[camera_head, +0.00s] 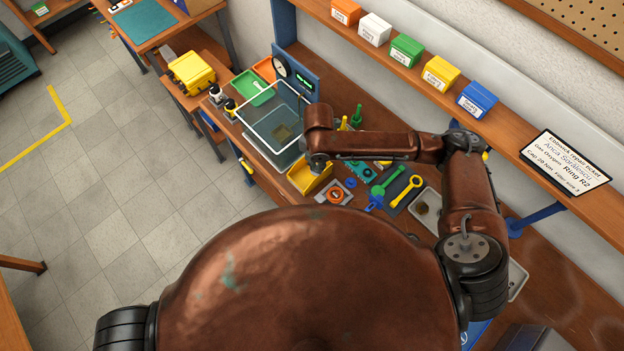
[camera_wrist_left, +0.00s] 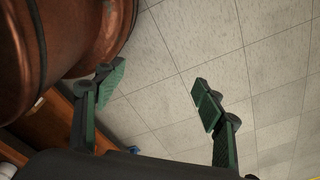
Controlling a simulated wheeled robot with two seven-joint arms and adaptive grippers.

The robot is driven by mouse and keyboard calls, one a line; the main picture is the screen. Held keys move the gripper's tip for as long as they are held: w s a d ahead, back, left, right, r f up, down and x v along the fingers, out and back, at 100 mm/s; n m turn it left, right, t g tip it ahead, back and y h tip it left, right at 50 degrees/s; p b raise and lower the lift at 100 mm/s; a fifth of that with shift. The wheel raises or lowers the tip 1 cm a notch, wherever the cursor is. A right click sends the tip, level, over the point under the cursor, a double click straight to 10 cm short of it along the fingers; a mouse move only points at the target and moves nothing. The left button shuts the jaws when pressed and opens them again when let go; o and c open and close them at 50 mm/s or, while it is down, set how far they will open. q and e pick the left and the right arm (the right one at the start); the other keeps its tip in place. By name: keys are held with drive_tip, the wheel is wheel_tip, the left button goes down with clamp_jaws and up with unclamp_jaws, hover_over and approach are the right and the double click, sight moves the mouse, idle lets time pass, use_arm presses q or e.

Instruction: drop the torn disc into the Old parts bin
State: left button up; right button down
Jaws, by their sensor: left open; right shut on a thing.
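My right arm reaches across the bench in the head view, with its gripper (camera_head: 317,165) pointing down at the open yellow bin (camera_head: 298,181). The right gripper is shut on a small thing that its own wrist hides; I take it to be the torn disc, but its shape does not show. No Old parts label is legible, so I cannot tell whether the yellow bin is that bin. My left gripper (camera_wrist_left: 155,105) is open and empty in the left wrist view, with the tiled floor behind its fingers.
A clear tank with a white rim (camera_head: 268,147) stands left of the yellow bin. Green (camera_head: 243,82) and orange (camera_head: 264,68) trays are behind it. A round orange part (camera_head: 334,196) and a yellow ring tool (camera_head: 408,188) lie close by. A shelf with coloured boxes (camera_head: 407,50) runs above.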

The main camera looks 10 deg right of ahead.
drive_tip(key=shift+w+a+f+b, duration=0.2)
drive_tip(key=shift+w+f+b, duration=0.3)
drive_tip(key=shift+w+f, duration=0.55)
drive_tip(key=shift+w+d+f, duration=0.1)
drive_tip(key=shift+w+f, duration=0.15)
drive_tip(key=shift+w, duration=0.4)
drive_tip(key=shift+w+f, duration=0.2)
drive_tip(key=shift+w, duration=0.4)
use_arm(q)
drive_tip(key=w+f, duration=0.2)
drive_tip(key=w, duration=0.4)
use_arm(e)
drive_tip(key=c, duration=2.2)
unclamp_jaws()
drive_tip(key=shift+s+r, duration=0.25)
drive_tip(key=shift+s, duration=0.45)
drive_tip(key=shift+c, duration=0.2)
drive_tip(key=o, duration=0.3)
drive_tip(key=shift+s+r, duration=0.2)
drive_tip(key=shift+s, duration=0.3)
drive_tip(key=shift+o, duration=0.2)
drive_tip(key=shift+w+f, duration=0.35)
drive_tip(key=shift+w, duration=0.3)
use_arm(q)
drive_tip(key=s, duration=0.4)
drive_tip(key=shift+s+r, duration=0.1)
drive_tip(key=shift+s, duration=0.25)
use_arm(e)
wheel_tip(320, 180, up, 12)
